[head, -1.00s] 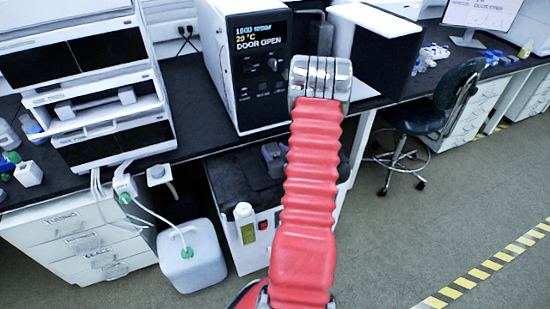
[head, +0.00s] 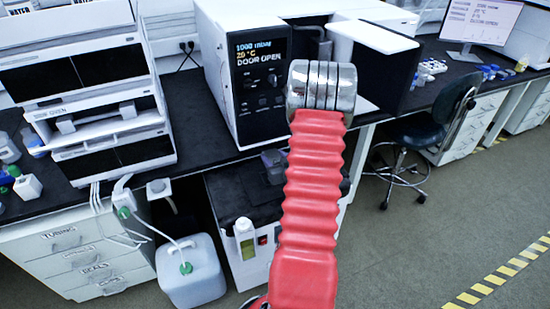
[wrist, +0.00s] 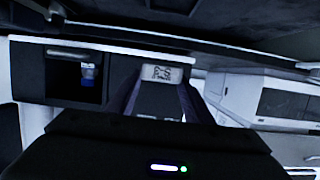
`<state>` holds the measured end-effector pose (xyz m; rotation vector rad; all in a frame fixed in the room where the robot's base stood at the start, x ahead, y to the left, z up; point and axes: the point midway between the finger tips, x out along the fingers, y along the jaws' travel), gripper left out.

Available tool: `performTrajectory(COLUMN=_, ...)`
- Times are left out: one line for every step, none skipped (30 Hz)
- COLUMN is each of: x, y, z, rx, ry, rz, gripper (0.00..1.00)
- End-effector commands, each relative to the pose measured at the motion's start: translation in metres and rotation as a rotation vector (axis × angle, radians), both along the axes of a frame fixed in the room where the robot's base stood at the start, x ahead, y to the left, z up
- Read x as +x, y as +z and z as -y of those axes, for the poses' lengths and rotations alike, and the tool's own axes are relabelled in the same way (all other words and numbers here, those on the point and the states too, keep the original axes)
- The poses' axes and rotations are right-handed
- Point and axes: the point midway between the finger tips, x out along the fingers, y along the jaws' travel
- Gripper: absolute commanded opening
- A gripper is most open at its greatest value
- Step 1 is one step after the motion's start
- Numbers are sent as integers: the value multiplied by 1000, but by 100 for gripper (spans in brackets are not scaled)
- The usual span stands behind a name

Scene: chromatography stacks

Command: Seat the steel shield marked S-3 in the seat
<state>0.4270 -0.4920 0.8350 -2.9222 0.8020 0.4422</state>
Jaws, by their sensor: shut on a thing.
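My gripper (wrist: 158,97) shows in the wrist view, with its two fingers closed on a small grey piece (wrist: 160,108). A pale label (wrist: 162,73) with dark characters shows at the top of that piece, but I cannot read it surely as S-3. In the head view my red arm reaches toward the instrument with the open-door message (head: 258,85), and its metal wrist hides the gripper and the piece. I cannot make out the seat in either view. A dark recess (wrist: 75,75) with a small blue-and-white vial lies left of the fingers in the wrist view.
A stack of white instruments (head: 85,75) stands on the left of the black bench. A black box-shaped door or cover (head: 375,65) is right of my wrist. A chair (head: 440,125) stands at the right, and a white jug (head: 190,275) below.

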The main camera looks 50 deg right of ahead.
Motion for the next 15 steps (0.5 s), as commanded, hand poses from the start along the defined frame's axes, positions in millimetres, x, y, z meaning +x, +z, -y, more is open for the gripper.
performTrajectory(x=0, y=1, z=0, rx=-1, ry=0, rz=1, gripper=18)
performTrajectory(x=1, y=1, z=0, rx=-1, ry=0, rz=0, gripper=18)
performTrajectory(x=2, y=1, z=-1, rx=-1, ry=2, rz=2, gripper=18)
performTrajectory(x=3, y=2, z=-2, rx=-2, ry=3, rz=1, gripper=18)
performTrajectory(x=5, y=3, z=-4, rx=-3, ry=6, rz=1, gripper=18)
performTrajectory(x=9, y=4, z=-7, rx=-5, ry=12, rz=1, gripper=18)
performTrajectory(x=12, y=6, z=-9, rx=-5, ry=16, rz=0, gripper=18)
performTrajectory(x=16, y=7, z=-13, rx=-7, ry=21, rz=-1, gripper=18)
performTrajectory(x=23, y=10, z=-19, rx=-9, ry=30, rz=-2, gripper=18)
performTrajectory(x=29, y=11, z=-24, rx=-10, ry=36, rz=-2, gripper=18)
performTrajectory(x=35, y=14, z=-29, rx=-12, ry=43, rz=-3, gripper=18)
performTrajectory(x=43, y=17, z=-37, rx=-14, ry=56, rz=-5, gripper=18)
performTrajectory(x=51, y=21, z=-45, rx=-16, ry=65, rz=-5, gripper=18)
performTrajectory(x=58, y=23, z=-51, rx=-18, ry=74, rz=-5, gripper=18)
performTrajectory(x=67, y=28, z=-62, rx=-21, ry=87, rz=-6, gripper=18)
